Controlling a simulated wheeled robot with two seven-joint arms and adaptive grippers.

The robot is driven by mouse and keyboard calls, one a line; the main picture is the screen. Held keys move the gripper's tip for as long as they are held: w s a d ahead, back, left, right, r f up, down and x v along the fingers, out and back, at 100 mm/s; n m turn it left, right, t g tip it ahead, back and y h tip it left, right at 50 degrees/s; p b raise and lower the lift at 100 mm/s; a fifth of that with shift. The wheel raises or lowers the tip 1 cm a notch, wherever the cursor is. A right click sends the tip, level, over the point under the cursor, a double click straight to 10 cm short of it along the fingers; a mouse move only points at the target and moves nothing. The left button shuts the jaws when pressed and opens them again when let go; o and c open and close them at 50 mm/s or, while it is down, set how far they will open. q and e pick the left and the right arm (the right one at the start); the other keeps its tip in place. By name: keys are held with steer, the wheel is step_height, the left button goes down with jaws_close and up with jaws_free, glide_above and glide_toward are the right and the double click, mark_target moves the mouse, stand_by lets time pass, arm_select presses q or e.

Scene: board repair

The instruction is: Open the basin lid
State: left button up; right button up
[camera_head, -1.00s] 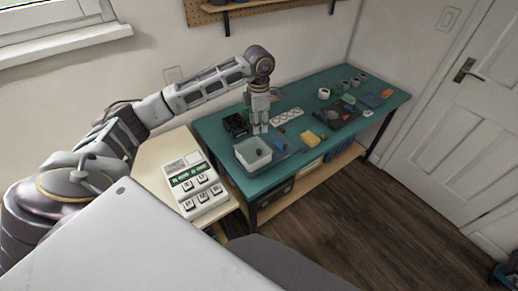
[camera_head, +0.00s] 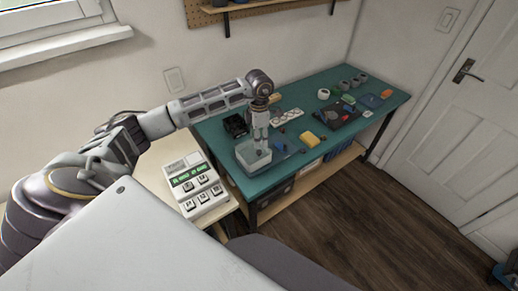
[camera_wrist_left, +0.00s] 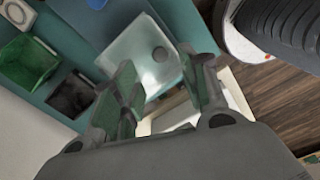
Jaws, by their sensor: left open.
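The basin (camera_head: 245,162) is a small pale tub on the left front part of the green-topped bench. The lid appears to lie on the basin. My left gripper (camera_head: 261,147) points down over the basin. I cannot tell whether the fingertips touch the lid. My right gripper is not in view.
A black device (camera_head: 235,125) stands behind the basin. A white strip with round holes (camera_head: 287,117), a yellow block (camera_head: 309,138) and a dark mat (camera_head: 340,115) lie to the right. A machine with large keys (camera_head: 199,185) stands on the side table at left.

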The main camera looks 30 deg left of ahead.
mark_target(259, 152)
arm_select(q)
step_height(259, 152, down, 5)
steer(key=shift+f+p, duration=0.2)
steer(key=shift+p, duration=0.1)
steer(key=shift+f, duration=0.85)
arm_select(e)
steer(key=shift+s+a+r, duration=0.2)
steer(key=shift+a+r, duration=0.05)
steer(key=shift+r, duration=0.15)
arm_select(q)
jaws_close()
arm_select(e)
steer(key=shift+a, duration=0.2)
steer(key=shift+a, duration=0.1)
